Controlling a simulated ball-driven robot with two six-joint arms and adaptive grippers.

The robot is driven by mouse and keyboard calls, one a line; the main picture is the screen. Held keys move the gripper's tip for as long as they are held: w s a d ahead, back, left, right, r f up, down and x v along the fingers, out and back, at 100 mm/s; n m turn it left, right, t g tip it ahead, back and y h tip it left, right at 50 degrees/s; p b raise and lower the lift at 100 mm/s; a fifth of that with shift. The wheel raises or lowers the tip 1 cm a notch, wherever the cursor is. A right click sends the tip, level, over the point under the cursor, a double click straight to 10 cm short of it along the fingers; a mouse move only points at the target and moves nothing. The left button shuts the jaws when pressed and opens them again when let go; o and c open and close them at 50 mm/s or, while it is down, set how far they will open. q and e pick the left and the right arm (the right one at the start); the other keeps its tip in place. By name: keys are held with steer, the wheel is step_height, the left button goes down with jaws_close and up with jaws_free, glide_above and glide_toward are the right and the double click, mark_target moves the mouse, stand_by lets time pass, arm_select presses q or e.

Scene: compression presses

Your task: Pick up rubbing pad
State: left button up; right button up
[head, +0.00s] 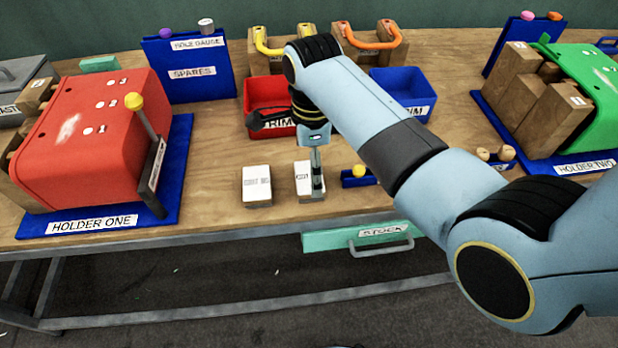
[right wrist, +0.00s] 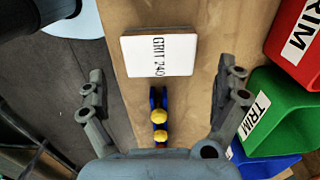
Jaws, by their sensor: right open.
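Two white-topped rubbing pads lie side by side near the table's front edge: a left pad (head: 257,185) and a right pad (head: 303,179), its label partly hidden by my gripper. The right wrist view shows a pad labelled GRIT 240 (right wrist: 140,53), white on top with a darker edge, lying flat ahead of the open fingers. My right gripper (head: 318,184) points down over the right pad; it is open and empty, with its fingers wide apart in the right wrist view (right wrist: 160,78). Whether it touches the pad cannot be told. My left gripper is not in view.
A small blue holder with yellow knobs (right wrist: 160,118) stands beside the pad. Red (head: 262,93) and blue (head: 408,88) trim bins stand behind; a green trim bin (right wrist: 275,108) shows in the wrist view. The red press (head: 95,140) is left. A green stock drawer (head: 325,243) hangs below the edge.

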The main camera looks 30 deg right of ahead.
mark_target(309, 176)
steer(key=f, duration=0.4)
steer(key=shift+w+a+f, duration=0.1)
steer(key=shift+a+f, duration=0.05)
steer(key=shift+a, duration=0.1)
steer(key=c, duration=1)
